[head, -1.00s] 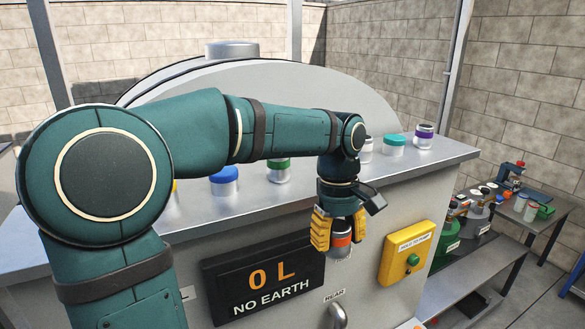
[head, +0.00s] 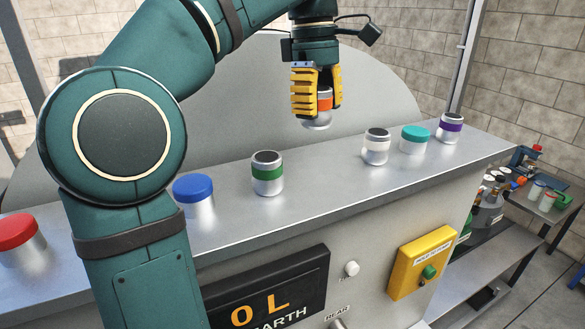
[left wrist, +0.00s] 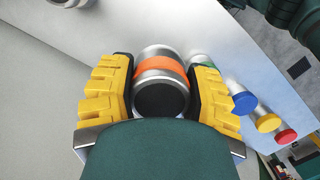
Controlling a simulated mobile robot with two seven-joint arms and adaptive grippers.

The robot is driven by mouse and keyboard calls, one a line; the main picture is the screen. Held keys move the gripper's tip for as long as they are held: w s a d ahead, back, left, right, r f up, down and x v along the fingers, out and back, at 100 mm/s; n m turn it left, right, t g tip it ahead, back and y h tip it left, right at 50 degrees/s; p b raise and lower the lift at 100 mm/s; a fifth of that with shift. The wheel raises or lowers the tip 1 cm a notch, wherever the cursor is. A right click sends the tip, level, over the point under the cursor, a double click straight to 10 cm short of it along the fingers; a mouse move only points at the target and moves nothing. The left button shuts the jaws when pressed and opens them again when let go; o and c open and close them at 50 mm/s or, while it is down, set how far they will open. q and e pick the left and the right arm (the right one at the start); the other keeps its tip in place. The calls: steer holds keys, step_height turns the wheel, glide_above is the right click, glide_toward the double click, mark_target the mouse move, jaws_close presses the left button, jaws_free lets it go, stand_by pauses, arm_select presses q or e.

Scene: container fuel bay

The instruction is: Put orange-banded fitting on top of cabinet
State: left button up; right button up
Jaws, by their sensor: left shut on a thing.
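My left gripper (head: 317,92), with yellow fingers, is shut on the orange-banded fitting (head: 325,102). It holds the fitting upright above the cabinet top, with a gap below it. In the left wrist view the fitting (left wrist: 161,82) shows its dark end and orange band between the two yellow finger pads. The cabinet top (head: 330,185) is a grey metal surface with a row of fittings on it. The space on it between the green-banded and white-banded fittings is bare. My right gripper is in neither view.
On the cabinet top stand a red-lidded jar (head: 18,240), a blue-lidded jar (head: 195,196), a green-banded fitting (head: 267,174), a white-banded fitting (head: 376,147), a teal-lidded jar (head: 414,140) and a purple-banded fitting (head: 450,128). A large grey rounded panel (head: 240,110) rises behind.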

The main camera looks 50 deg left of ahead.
arm_select(q)
steer(key=b, duration=0.2)
glide_above(317, 177)
step_height(317, 177, down, 5)
steer(key=shift+s+a+f, duration=0.1)
steer(key=shift+s, duration=0.05)
steer(key=shift+a+f, duration=0.1)
steer(key=shift+f, duration=0.2)
steer(key=shift+f+b, duration=0.35)
steer(key=shift+f, duration=1.55)
steer(key=o, duration=1.2)
steer(key=shift+f, duration=0.1)
